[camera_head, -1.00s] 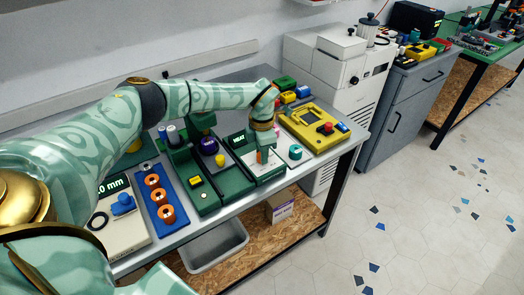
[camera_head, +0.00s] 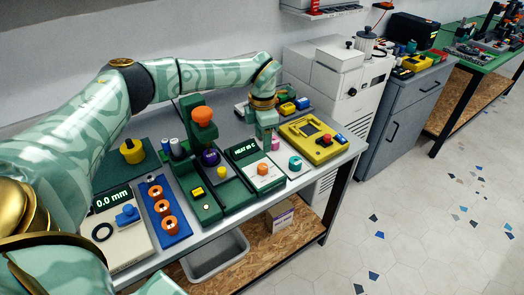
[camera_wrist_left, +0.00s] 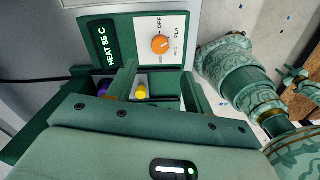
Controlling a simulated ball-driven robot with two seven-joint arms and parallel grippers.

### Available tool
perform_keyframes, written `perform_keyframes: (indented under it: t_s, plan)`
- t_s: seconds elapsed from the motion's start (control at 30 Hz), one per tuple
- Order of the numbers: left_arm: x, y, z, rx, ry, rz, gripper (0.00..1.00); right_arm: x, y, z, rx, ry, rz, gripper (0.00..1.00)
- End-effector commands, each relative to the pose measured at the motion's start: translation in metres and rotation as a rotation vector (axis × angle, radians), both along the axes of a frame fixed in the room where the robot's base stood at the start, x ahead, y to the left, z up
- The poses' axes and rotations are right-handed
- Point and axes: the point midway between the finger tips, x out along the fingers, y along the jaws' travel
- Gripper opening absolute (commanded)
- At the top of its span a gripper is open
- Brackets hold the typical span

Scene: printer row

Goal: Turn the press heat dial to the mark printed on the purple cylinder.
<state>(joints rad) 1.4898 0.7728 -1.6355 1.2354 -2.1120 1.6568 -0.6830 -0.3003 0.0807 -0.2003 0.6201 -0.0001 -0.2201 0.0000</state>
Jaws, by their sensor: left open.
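The heat dial (camera_head: 263,169) is an orange knob on a white panel of the green press. It also shows in the left wrist view (camera_wrist_left: 160,44), beside the words OFF and PLA. The green display (camera_head: 243,149) reads HEAT 85 C. The purple cylinder (camera_head: 209,157) stands in the press under its orange-topped column; any mark on it is too small to read. A purple edge (camera_wrist_left: 103,88) shows in the left wrist view. My left gripper (camera_head: 268,136) is open, behind and apart from the dial. My right gripper is not in view.
A yellow button (camera_head: 222,172) sits on the press. A pink piece (camera_head: 275,143) and a teal piece (camera_head: 295,162) stand right of the dial panel. A yellow device (camera_head: 316,140) lies farther right. A blue tray (camera_head: 160,200) with orange rings lies left.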

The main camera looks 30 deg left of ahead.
Motion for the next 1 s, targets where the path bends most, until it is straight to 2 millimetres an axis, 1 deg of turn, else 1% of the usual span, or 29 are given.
perform_keyframes:
  t_s: [0.03, 0.1, 0.2, 0.3, 0.43, 0.87, 0.97, 1.0]
  plan:
    - [0.001, 0.0, 0.015, 0.001, -0.004, -0.001, 0.51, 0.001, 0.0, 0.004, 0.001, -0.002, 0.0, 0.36]
    - [0.0, 0.0, 0.029, 0.001, -0.003, -0.002, 0.51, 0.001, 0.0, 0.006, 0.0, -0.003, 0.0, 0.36]
    - [0.0, 0.001, 0.043, 0.001, -0.002, 0.0, 0.51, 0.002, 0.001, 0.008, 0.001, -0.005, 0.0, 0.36]
    - [0.0, 0.001, 0.052, 0.001, -0.001, 0.0, 0.51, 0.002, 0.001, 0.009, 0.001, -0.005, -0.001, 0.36]
    - [0.0, 0.0, 0.055, 0.001, 0.001, 0.0, 0.51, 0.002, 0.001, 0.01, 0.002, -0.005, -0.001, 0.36]
    - [0.0, 0.0, 0.054, 0.001, 0.001, -0.001, 0.51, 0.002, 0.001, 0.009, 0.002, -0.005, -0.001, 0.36]
    - [0.0, -0.008, 0.05, -0.018, -0.001, -0.017, 0.51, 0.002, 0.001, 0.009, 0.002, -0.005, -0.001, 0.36]
    - [-0.001, -0.019, 0.044, -0.042, -0.006, -0.037, 0.51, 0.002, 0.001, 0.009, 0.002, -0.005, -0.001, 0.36]
